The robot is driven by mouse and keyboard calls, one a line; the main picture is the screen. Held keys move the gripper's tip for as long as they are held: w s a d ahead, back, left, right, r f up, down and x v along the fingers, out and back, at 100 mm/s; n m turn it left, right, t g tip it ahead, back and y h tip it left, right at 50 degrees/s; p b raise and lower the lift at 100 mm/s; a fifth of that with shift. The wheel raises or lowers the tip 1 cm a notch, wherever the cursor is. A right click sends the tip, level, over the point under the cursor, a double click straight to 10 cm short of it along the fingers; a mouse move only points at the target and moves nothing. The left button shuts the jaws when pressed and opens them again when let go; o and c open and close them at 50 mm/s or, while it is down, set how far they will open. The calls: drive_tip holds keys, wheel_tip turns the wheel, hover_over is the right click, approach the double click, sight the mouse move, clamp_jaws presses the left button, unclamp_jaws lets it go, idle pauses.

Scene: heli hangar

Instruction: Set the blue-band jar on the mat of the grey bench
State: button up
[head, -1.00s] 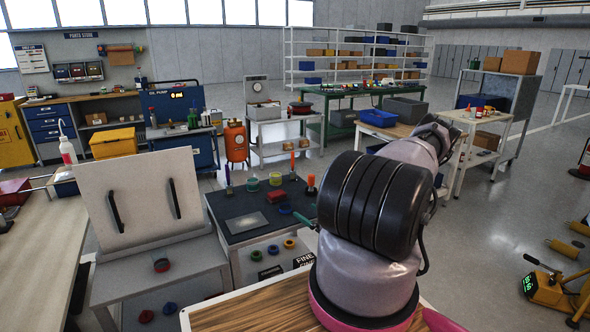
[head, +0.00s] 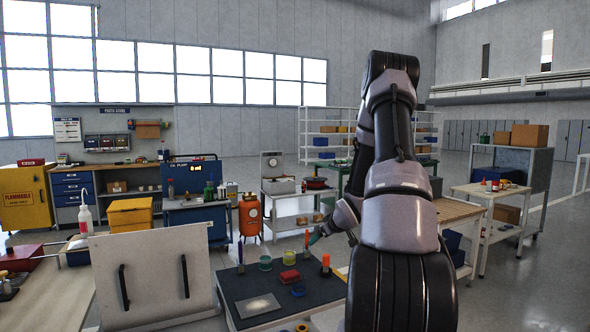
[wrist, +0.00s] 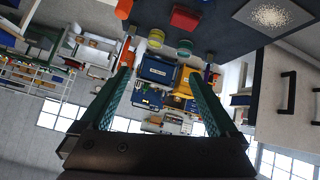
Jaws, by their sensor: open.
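My gripper (wrist: 159,75) is open and empty, its two teal fingers spread in the wrist view. In the head view a teal fingertip (head: 316,238) shows left of my arm, above the back of the dark mat (head: 238,286). The mat covers a low bench and holds a green jar-like piece (head: 265,262), a red block (head: 289,275), a blue round piece (head: 298,290) and upright orange-handled tools. The wrist view shows two round jar-like pieces, a yellowish one (wrist: 156,38) and a green one (wrist: 185,47). I cannot make out a blue band on any jar.
An upright pale panel with two black handles (head: 153,277) stands left of the mat. A yellow box (head: 130,214), an orange tank (head: 250,217) and a bench with a scale (head: 284,207) stand behind. Open floor (head: 540,285) lies at the right. My arm hides the middle.

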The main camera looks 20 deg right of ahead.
drive_tip(key=s+a+r+m+g+h, duration=0.1)
drive_tip(key=s+a+r, duration=0.2)
drive_tip(key=r, duration=0.4)
drive_tip(key=s+a+r+m+h, duration=0.1)
drive_tip(key=s+a+r, duration=0.2)
drive_tip(key=r, duration=0.4)
drive_tip(key=s+a+r+m+g+h, duration=0.1)
drive_tip(key=s+a+r+m, duration=0.15)
drive_tip(key=r, duration=0.45)
drive_tip(key=s+a+r+m+y, duration=0.1)
drive_tip(key=s+a+r+y, duration=0.1)
drive_tip(key=s+a+r, duration=0.3)
drive_tip(key=s+a+r+m+y, duration=0.1)
drive_tip(key=s+a+r+y, duration=0.2)
drive_tip(key=s+a, duration=0.8)
drive_tip(key=s+r, duration=0.1)
drive_tip(key=s, duration=0.6)
drive_tip(key=shift+s+r+m+g, duration=0.2)
drive_tip(key=shift+r+m+g, duration=0.15)
drive_tip(key=shift+r+g, duration=0.05)
